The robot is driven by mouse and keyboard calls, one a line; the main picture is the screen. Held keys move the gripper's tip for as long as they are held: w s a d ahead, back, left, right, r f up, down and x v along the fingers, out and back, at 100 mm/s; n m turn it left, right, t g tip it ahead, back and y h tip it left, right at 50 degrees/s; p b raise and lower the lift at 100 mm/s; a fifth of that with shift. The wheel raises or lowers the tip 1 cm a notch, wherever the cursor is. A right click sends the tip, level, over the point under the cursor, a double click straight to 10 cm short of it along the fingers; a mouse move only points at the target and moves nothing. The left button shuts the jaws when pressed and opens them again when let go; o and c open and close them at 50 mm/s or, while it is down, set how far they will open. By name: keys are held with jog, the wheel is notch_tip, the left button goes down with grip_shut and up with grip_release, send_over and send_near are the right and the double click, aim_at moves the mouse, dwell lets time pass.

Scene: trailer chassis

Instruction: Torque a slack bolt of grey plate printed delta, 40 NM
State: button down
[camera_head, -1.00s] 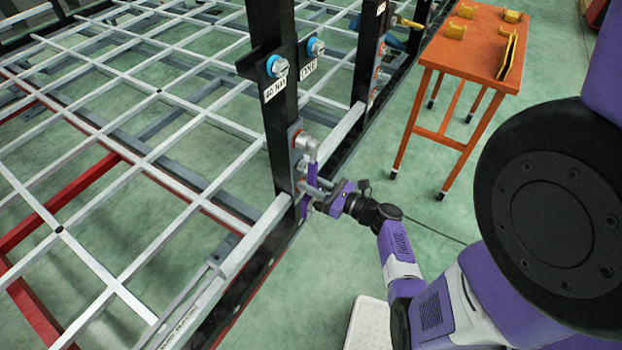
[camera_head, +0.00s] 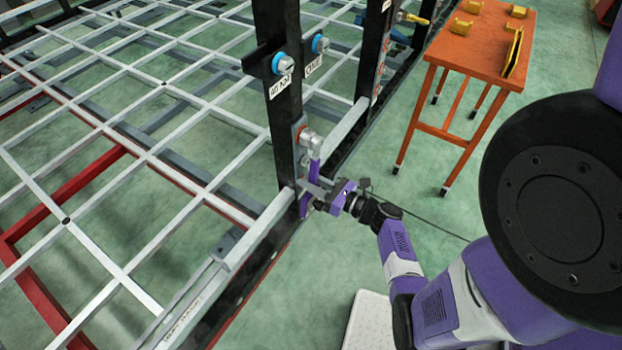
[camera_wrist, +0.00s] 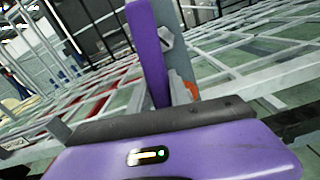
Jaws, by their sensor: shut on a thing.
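My gripper (camera_head: 318,190) is shut on a purple-handled wrench (camera_head: 313,172) beside the near black post (camera_head: 285,120). The handle hangs roughly upright. Its grey head (camera_head: 309,142) sits at a bolt position on the post's lower grey plate (camera_head: 298,133), with some orange-red around it. The head hides the bolt, and I cannot read a delta mark. In the wrist view the purple handle (camera_wrist: 148,55) rises past my gripper's purple body. Higher on the post are two bolts with blue rings, the left one (camera_head: 283,64) and the right one (camera_head: 319,44).
A pale lattice frame (camera_head: 150,155) fills the left. An orange table (camera_head: 480,45) with several yellow pieces stands at the back right. Green floor is open between frame and table.

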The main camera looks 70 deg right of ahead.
jog(key=shift+s+d+n+b, duration=0.1)
jog(key=shift+d+n+b, duration=0.2)
jog(key=shift+d+b, duration=0.1)
jog(key=shift+s, duration=0.1)
jog(key=shift+p+v, duration=0.5)
jog(key=shift+v, duration=2.4)
jog(key=shift+s, duration=0.1)
